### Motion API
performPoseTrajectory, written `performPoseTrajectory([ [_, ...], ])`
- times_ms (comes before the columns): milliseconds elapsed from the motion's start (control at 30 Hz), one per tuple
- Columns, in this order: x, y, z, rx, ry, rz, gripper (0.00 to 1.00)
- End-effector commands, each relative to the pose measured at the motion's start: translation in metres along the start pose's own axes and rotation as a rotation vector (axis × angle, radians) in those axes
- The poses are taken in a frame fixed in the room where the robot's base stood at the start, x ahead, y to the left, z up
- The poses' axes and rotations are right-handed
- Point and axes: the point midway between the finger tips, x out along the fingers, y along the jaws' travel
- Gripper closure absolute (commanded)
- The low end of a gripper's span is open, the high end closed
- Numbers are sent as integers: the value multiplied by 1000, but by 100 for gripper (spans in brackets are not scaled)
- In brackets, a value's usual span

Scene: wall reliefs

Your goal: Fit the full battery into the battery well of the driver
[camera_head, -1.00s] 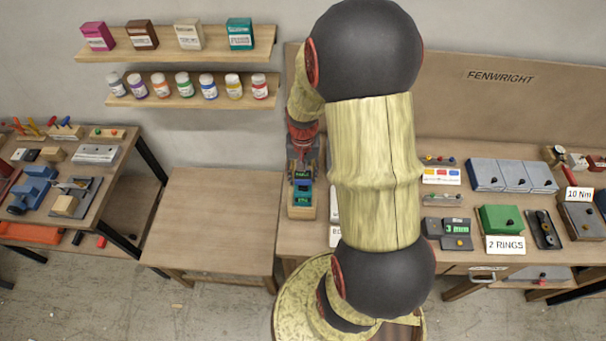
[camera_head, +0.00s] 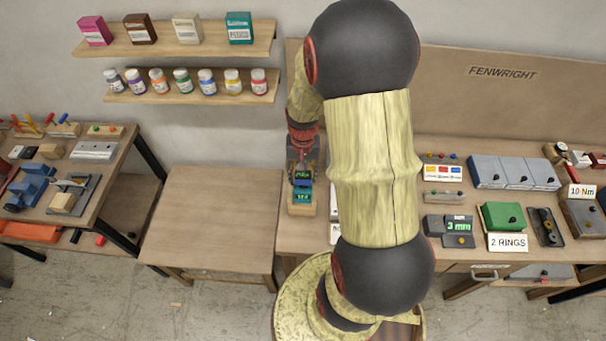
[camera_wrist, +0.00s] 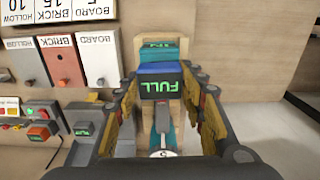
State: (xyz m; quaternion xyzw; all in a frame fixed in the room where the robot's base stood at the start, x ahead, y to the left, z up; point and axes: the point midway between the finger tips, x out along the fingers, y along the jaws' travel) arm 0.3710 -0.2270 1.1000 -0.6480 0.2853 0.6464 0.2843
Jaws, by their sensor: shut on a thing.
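My gripper (camera_wrist: 163,104) is shut on the full battery (camera_wrist: 160,86), a block with a blue face and a dark face reading "FULL" in green. In the head view the battery (camera_head: 302,178) shows as a small dark display below my gripper (camera_head: 302,160). A teal unit with a green readout (camera_wrist: 160,46) is just beyond the battery; it also shows in the head view (camera_head: 301,195). A teal and grey part (camera_wrist: 163,128), perhaps the driver, shows between my fingers. I cannot see the battery well, or whether the battery touches anything.
The teal unit stands on a wooden block (camera_head: 301,209) near the bench's front edge. Grey and red-brown units (camera_wrist: 66,62) stand beside my gripper in the wrist view. A lower bare table (camera_head: 210,220) lies to the left in the head view.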

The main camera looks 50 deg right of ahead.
Motion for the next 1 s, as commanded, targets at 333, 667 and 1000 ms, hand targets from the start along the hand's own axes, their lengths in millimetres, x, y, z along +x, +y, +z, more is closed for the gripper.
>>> performPoseTrajectory([
  [333, 9, 0, 0, 0, -1, 0, 91],
  [667, 16, 0, 0, 0, -1, 0, 91],
  [1000, 22, 0, 0, 0, 0, 0, 56],
])
